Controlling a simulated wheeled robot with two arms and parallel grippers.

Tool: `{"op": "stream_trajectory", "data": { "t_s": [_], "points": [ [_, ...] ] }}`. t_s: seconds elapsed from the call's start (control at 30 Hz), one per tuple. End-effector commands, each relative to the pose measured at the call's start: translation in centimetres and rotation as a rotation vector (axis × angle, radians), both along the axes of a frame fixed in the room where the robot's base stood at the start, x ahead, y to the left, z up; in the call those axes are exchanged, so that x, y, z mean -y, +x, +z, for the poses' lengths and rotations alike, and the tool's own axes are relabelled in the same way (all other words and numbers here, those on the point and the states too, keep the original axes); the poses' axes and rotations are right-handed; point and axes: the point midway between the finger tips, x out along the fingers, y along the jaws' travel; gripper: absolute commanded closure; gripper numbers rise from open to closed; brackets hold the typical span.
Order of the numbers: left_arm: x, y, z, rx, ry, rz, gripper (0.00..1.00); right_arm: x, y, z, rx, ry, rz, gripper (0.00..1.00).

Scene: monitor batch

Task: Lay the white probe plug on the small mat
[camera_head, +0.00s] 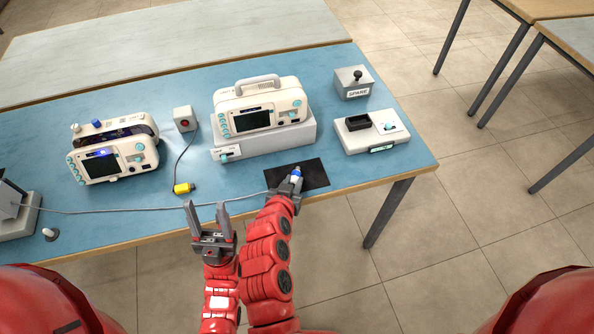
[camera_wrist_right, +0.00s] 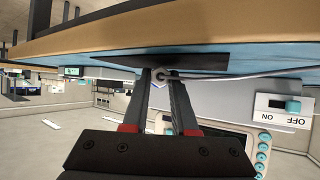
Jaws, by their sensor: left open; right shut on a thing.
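The white probe plug (camera_head: 296,174), with a blue part, is in my right gripper (camera_head: 287,194). The gripper is shut on it, over the small black mat (camera_head: 319,177) near the table's front edge. The right wrist view shows the rear end of the plug (camera_wrist_right: 161,76) between the fingers, close to the mat (camera_wrist_right: 205,60). I cannot tell whether the plug touches the mat. A thin grey cable (camera_head: 130,211) runs from the plug to the left. My left gripper (camera_head: 206,212) is open and empty, left of the right one, in front of the table edge.
A monitor (camera_head: 262,108) on a grey stand (camera_head: 268,142) is behind the mat. Another monitor (camera_head: 115,160) stands at left. A yellow plug (camera_head: 183,188) lies left of the mat. A white unit (camera_head: 372,133) and a SPARE box (camera_head: 353,83) are at right.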

Motion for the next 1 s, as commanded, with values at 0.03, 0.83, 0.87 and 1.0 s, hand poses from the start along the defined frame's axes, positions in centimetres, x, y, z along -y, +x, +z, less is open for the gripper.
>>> {"op": "stream_trajectory", "data": {
  "t_s": [0.03,0.83,0.87,1.0],
  "points": [
    [0.0,0.0,0.0,0.0,0.0,0.0,0.46,0.0,0.0,0.0,0.0,0.0,0.0,0.7],
    [0.0,0.0,-0.3,0.0,0.0,0.0,0.46,-0.9,-2.8,1.6,0.001,0.002,0.006,0.39],
    [0.0,0.0,-0.4,0.0,0.0,0.0,0.46,-1.1,-3.2,1.8,0.001,0.0,0.007,0.39],
    [0.0,0.0,-0.5,0.0,0.0,0.0,0.46,-1.5,-5.2,3.0,0.003,0.003,0.006,0.39]
  ]
}}
